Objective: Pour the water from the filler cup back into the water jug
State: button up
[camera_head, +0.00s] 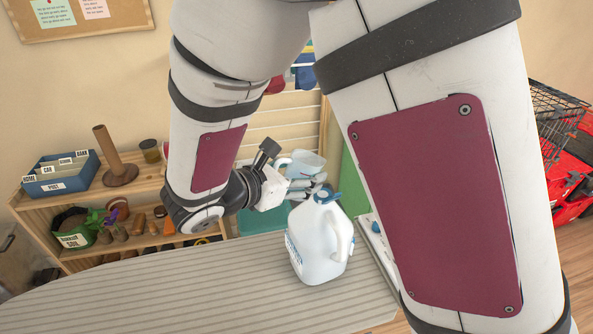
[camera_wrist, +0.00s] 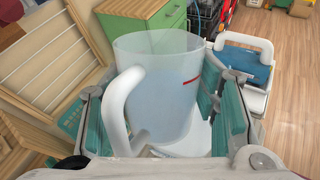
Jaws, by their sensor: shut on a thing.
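My gripper (camera_head: 302,184) is shut on the filler cup (camera_head: 306,162), a translucent cup with a white handle. In the wrist view the cup (camera_wrist: 165,75) is between the two teal-padded fingers, its mouth facing up and its handle toward the camera. A red mark is on its wall, and a faint bluish tint inside looks like water, though the level is unclear. The water jug (camera_head: 318,245), whitish with a side handle and a blue top, stands on the grey ribbed surface. The cup is above and behind the jug in the head view, apart from it. Whether the jug's top is open is unclear.
The ribbed surface (camera_head: 190,295) is clear left of the jug. A wooden shelf (camera_head: 85,210) with a blue file box (camera_head: 60,178) and pots stands at the left. A green cabinet (camera_wrist: 165,22) and a white-and-blue object (camera_wrist: 246,66) show in the wrist view.

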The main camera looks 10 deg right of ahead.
jog(key=shift+f, duration=0.15)
dwell(0.8)
jog(key=shift+m+g+y+p, duration=0.4)
jog(key=shift+y+p, duration=0.4)
jog(key=shift+y, duration=0.4)
dwell(1.4)
jog(key=shift+m+g+y+p, duration=0.3)
jog(key=shift+g+y+p, duration=0.35)
jog(key=shift+y, duration=0.65)
dwell(3.2)
